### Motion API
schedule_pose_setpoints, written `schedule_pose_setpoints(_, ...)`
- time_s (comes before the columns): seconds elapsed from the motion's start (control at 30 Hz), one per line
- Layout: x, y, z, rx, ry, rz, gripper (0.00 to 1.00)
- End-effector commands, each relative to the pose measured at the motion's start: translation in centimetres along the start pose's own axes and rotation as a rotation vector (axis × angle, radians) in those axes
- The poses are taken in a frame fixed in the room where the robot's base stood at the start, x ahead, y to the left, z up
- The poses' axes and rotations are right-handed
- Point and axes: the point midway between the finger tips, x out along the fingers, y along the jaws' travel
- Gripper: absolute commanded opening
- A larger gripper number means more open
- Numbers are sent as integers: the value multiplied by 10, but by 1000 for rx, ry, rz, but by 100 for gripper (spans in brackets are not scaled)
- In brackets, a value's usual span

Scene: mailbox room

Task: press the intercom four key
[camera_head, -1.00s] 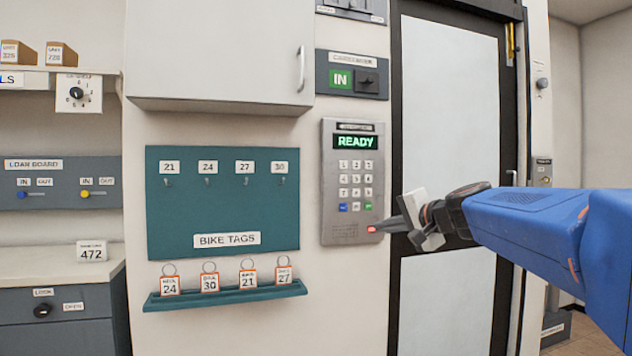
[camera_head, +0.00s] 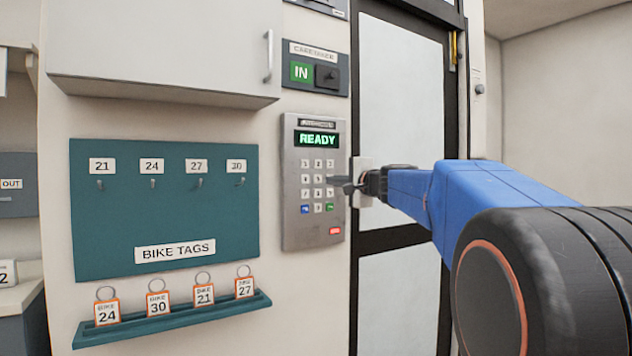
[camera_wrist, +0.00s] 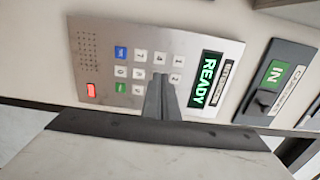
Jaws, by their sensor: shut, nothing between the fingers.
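The grey intercom panel (camera_head: 290,225) is on the wall, its green display reading READY. Its pale keys stand in rows of three. The four key (camera_head: 305,178), judged by its place, is at the left of the second row; its digit is too small to read surely. It shows uncovered in the wrist view (camera_wrist: 160,59). My gripper (camera_head: 330,180) is shut and empty, its tips in front of the right side of the second key row. In the wrist view the fingers (camera_wrist: 160,79) hide the middle and right of that row. I cannot tell whether they touch the panel.
A blue key (camera_head: 305,209), a green key (camera_head: 329,207) and a red button (camera_head: 335,231) are low on the panel. A caretaker switch (camera_head: 327,76) is above. A bike tag board (camera_head: 120,220) hangs left, a glazed door (camera_head: 400,100) stands right.

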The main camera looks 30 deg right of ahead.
Motion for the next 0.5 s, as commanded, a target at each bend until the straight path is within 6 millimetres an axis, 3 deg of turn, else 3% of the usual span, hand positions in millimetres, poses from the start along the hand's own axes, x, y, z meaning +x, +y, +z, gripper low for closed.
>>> schedule_pose_setpoints(0.17, 20, 1, 0, 0, -2, 1, 0)
schedule_pose_setpoints(0.5, 80, 1, 1, 0, -2, 1, 0)
